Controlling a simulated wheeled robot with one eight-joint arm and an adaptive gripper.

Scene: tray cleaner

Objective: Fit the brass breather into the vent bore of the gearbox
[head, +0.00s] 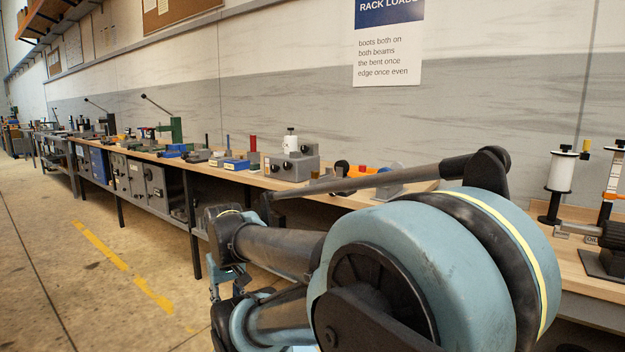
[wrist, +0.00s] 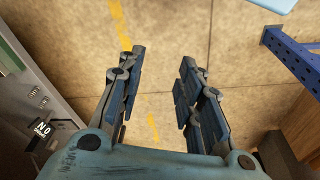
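My gripper (wrist: 163,57) shows in the wrist view with its two dark-blue padded fingers spread apart. It is open and empty, over bare concrete floor. In the head view my arm hides much of the near bench, and I cannot make out the fingers. A grey box-shaped housing (head: 284,166) with a white cylinder on top stands on the bench in the middle of the head view. I cannot tell whether it is the gearbox. I cannot pick out the brass breather or a vent bore in either view.
A long wooden bench (head: 225,172) runs along the wall, holding several small fixtures. A white spool (head: 562,172) on a stand is at the right. In the wrist view, a grey cabinet (wrist: 28,95) is at left and a blue post (wrist: 290,55) at right. The floor left is clear.

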